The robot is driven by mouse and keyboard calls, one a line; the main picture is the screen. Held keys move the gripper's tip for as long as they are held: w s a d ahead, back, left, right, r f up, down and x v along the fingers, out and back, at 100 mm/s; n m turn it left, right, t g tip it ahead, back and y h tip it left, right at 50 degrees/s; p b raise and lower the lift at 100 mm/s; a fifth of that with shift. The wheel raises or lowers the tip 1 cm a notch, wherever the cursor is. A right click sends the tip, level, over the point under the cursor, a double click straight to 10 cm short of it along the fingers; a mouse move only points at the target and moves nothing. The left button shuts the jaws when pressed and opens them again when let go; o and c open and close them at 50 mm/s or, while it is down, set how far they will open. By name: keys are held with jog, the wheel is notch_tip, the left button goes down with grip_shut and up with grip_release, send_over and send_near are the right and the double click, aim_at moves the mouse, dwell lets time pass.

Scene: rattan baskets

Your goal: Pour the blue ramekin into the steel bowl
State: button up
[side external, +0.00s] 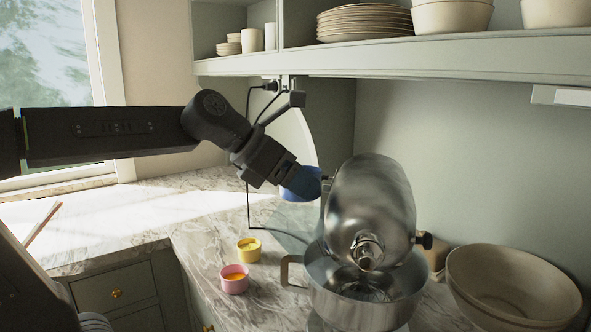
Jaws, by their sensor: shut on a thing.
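My gripper (289,177) is shut on the blue ramekin (312,183) and holds it in the air, well above the counter. The ramekin is partly hidden by the fingers; it looks tilted, but its opening and contents cannot be seen clearly. The steel bowl (330,298) stands below and to the right of the ramekin, under the shiny head of a stand mixer. The bowl has a handle on its left side. The ramekin is above the bowl's left side in the picture, close to the mixer head; whether it is over the bowl's opening I cannot tell.
The metal mixer head (372,205) is close on the gripper's right. A yellow ramekin (248,254) and a pink ramekin (234,286) stand on the marble counter (195,235). A shelf (430,55) with dishes hangs above.

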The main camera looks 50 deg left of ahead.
notch_tip(320, 180, down, 2)
jog(key=n+h, duration=0.1)
jog(key=h, duration=0.1)
jog(key=shift+n+g+h, duration=0.3)
jog(key=shift+n+h, duration=0.1)
jog(key=n+h, duration=0.2)
jog(key=h, duration=0.1)
jog(key=shift+a, duration=0.2)
jog(key=shift+w+a+r+n+h, duration=0.15)
jog(key=shift+r+n+h, duration=0.15)
jog(key=shift+n+h, duration=0.6)
jog(key=n+h, duration=0.2)
jog(key=shift+a+r+h, duration=0.3)
jog(key=shift+a+r, duration=0.1)
jog(key=shift+w+a+r+n+t+h, duration=0.1)
jog(key=shift+a+n+t+h, duration=0.1)
jog(key=shift+n+t+h, duration=0.25)
jog(key=shift+w+a+r+n+t+h, duration=0.15)
jog(key=shift+n+t+h, duration=0.1)
jog(key=shift+n+h, duration=0.3)
jog(key=n+t, duration=0.1)
jog(key=a+n+t+h, duration=0.1)
jog(key=n, duration=0.1)
jog(key=r+n, duration=0.1)
jog(key=n, duration=0.1)
jog(key=shift+w+a+t+h, duration=0.1)
jog(key=shift+a+t+h, duration=0.2)
jog(key=shift+t, duration=0.1)
